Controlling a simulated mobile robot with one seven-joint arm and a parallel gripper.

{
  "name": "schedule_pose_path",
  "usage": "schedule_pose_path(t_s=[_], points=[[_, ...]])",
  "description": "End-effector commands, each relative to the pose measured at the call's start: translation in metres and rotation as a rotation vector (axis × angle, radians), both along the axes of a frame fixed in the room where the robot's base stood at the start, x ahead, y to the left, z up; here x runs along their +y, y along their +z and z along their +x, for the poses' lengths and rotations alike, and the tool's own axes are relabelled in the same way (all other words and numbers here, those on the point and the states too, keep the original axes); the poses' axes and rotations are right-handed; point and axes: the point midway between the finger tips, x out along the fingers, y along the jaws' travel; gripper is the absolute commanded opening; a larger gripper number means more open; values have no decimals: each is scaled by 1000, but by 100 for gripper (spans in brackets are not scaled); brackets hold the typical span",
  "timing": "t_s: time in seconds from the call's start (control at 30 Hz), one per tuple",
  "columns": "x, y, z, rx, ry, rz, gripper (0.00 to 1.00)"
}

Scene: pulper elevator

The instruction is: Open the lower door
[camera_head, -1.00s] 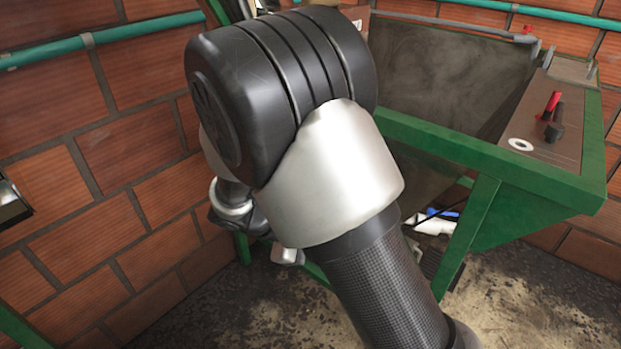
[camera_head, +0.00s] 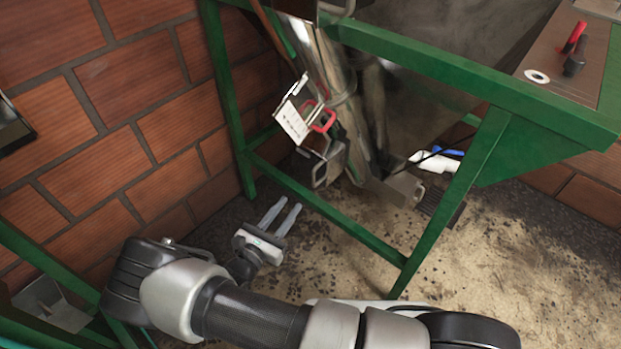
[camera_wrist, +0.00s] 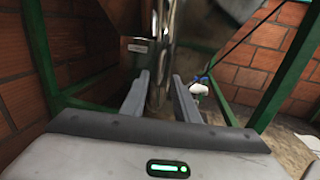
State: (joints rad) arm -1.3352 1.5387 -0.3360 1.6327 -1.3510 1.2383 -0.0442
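A grey metal machine (camera_head: 335,65) stands behind the green frame, with its upright metal body also in the wrist view (camera_wrist: 163,45). Low on it are a red handle (camera_head: 322,119), a pale labelled plate (camera_head: 293,124) and a metal loop handle (camera_head: 320,174). I cannot tell for certain which part is the lower door. My gripper (camera_head: 290,202) is open and empty, low and to the left of the loop handle, pointing up toward the machine and apart from it. In the wrist view its two fingers (camera_wrist: 160,76) are parallel with a gap between them.
A green frame bar (camera_head: 330,215) crosses low between my arm and the machine, and a green post (camera_head: 228,105) stands at left. A brick wall (camera_head: 130,110) is close on the left. A white and blue pipe fitting (camera_head: 437,162) lies to the right. Open dirty floor (camera_head: 510,255) is at right.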

Motion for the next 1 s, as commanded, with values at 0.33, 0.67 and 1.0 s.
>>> schedule_pose_path(t_s=[0.33, 0.67, 1.0], points=[[-37, -1, 69, -2, -5, 1, 28], [-58, -1, 112, -1, -4, 2, 28], [-60, 0, 118, 1, -2, 3, 28]])
